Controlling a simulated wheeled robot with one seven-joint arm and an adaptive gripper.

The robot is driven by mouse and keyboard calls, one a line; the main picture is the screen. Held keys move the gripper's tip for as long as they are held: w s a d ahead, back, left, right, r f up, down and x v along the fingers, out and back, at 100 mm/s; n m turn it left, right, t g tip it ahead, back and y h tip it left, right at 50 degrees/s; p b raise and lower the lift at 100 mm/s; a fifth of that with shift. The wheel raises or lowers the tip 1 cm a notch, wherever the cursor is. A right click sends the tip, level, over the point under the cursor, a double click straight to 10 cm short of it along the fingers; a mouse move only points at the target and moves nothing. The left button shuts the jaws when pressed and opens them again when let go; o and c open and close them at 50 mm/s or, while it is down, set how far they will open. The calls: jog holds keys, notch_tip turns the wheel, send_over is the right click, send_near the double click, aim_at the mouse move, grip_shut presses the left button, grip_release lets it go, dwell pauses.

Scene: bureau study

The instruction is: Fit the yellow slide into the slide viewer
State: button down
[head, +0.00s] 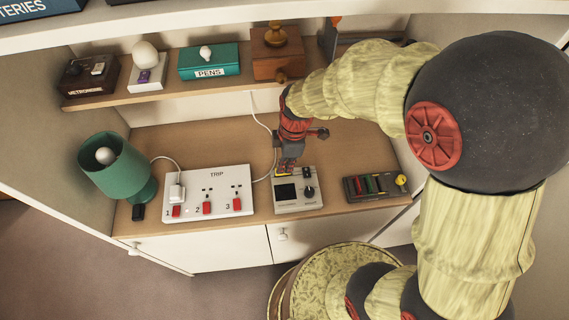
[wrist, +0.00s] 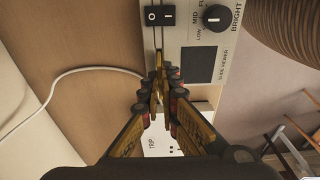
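The slide viewer (head: 312,206) is a light grey box on the desk, with a dark screen, a brightness knob and a power switch. It also shows in the wrist view (wrist: 188,38), with a narrow slot along its left side. My gripper (head: 287,168) is over the viewer's back left part. In the wrist view its fingertips (wrist: 161,98) are close together on a thin yellow piece seen edge-on, which looks like the yellow slide (wrist: 160,72). The slide lines up with the slot. I cannot tell whether its lower edge is in the slot; the fingers hide much of it.
A dark rack (head: 354,188) with coloured pieces stands right of the viewer. A white switch panel (head: 222,199) marked TRIP is close on the left, with a white cable (head: 267,124) behind. A green lamp (head: 114,166) stands farther left. A shelf (head: 160,94) with small items hangs above.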

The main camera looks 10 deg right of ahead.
jog(key=shift+f+b, duration=1.05)
jog(key=shift+f, duration=0.3)
dwell(0.3)
jog(key=c, duration=2)
grip_release()
jog(key=shift+o, duration=1.4)
jog(key=shift+r, duration=0.15)
jog(key=shift+r+p, duration=2.4)
jog(key=shift+r, duration=1)
